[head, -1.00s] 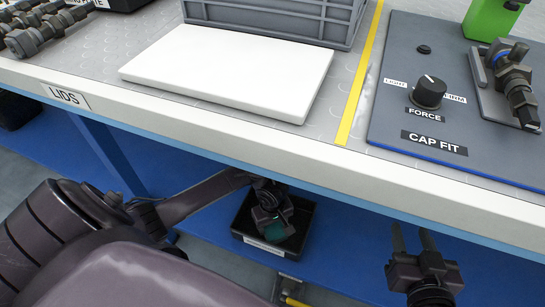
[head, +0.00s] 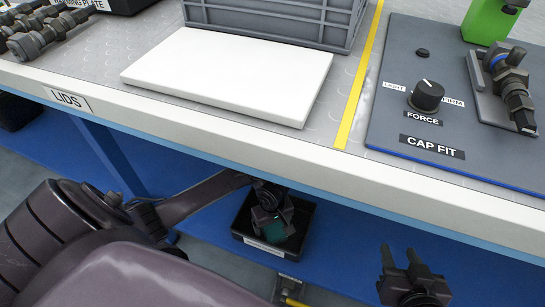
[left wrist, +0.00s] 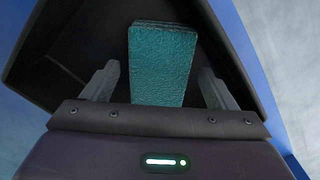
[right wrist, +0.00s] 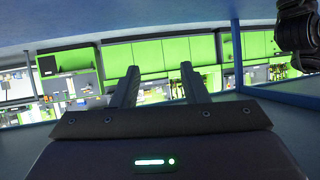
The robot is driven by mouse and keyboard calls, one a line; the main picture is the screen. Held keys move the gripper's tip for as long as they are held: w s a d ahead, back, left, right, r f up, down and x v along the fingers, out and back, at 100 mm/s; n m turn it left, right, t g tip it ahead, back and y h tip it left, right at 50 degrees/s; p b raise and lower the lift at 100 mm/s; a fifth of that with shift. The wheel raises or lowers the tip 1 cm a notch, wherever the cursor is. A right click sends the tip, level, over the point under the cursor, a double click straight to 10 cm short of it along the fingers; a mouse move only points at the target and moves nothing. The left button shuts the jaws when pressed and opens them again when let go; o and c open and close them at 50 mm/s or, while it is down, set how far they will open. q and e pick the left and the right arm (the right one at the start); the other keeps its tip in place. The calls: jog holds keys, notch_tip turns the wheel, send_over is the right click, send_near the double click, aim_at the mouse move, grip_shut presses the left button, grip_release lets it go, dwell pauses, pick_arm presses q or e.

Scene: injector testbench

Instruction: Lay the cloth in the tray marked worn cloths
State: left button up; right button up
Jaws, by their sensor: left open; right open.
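A black tray (head: 306,222) with a white label stands low under the workbench; the label is too small to read. A teal cloth (head: 272,231) is at the tray, partly hidden by my left gripper (head: 271,218). In the left wrist view the folded cloth (left wrist: 163,62) is inside the dark tray (left wrist: 60,40), between my open left fingers (left wrist: 158,85), with a gap on each side. My right gripper (head: 399,253) is open and empty in front of the bench; its spread fingers show in the right wrist view (right wrist: 159,72).
The bench edge (head: 200,133) overhangs the tray. A white board (head: 230,72), a grey crate (head: 275,18) and the cap fit panel (head: 385,130) are on the bench top. A blue lower shelf (head: 345,250) lies to the tray's right.

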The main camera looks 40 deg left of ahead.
aim_at(272, 226)
pick_arm(q)
jog(key=shift+r+p, duration=0.65)
jog(key=shift+r, duration=0.3)
pick_arm(e)
jog(key=s+d+f+g+h, duration=0.2)
jog(key=s+f+g, duration=0.3)
jog(key=s+f, duration=0.25)
pick_arm(q)
notch_tip(272, 226, up, 9)
jog(key=p, duration=0.7)
jog(key=s+d+m+t, duration=0.2)
jog(key=s+d+m, duration=0.2)
jog(key=d+m, duration=0.45)
jog(key=s+r+m+g, duration=0.1)
jog(key=s+r+m, duration=0.3)
jog(key=s+m, duration=0.2)
jog(key=shift+s+r+h, duration=0.3)
jog(key=shift+s+r, duration=0.1)
jog(key=shift+s, duration=0.85)
pick_arm(e)
jog(key=s+d+m+g+h, duration=0.1)
jog(key=s+d+g+h, duration=0.2)
jog(key=d+g, duration=0.2)
jog(key=d, duration=0.3)
jog(key=shift+s+f, duration=0.35)
pick_arm(q)
jog(key=shift+d+p, duration=0.1)
jog(key=shift+p, duration=0.2)
